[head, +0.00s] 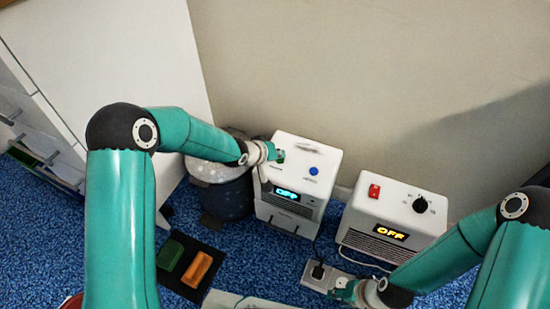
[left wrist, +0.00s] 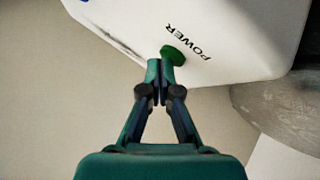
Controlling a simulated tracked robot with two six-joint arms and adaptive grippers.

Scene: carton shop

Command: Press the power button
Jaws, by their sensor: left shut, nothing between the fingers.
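A white box-shaped device (head: 303,160) stands on the floor, with its lit display (head: 287,194) reading OFF in blue. A green button (left wrist: 173,54) lies beside the printed word POWER (left wrist: 187,42) on its top face, in the left wrist view. My left gripper (head: 275,153) is at this button in the head view. In the left wrist view, its fingertips (left wrist: 160,68) are together and empty, overlapping the button's near edge; I cannot tell whether they touch it. My right gripper (head: 345,291) is low beside a grey block with a black plug (head: 318,271); its fingers are unclear.
A blue button (head: 313,171) is on the same device. A second white device (head: 394,220) to the right has a red switch (head: 374,191), a black knob (head: 420,204) and an orange OFF display. A dark bin (head: 222,194) stands left. A black mat holds green and orange blocks.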

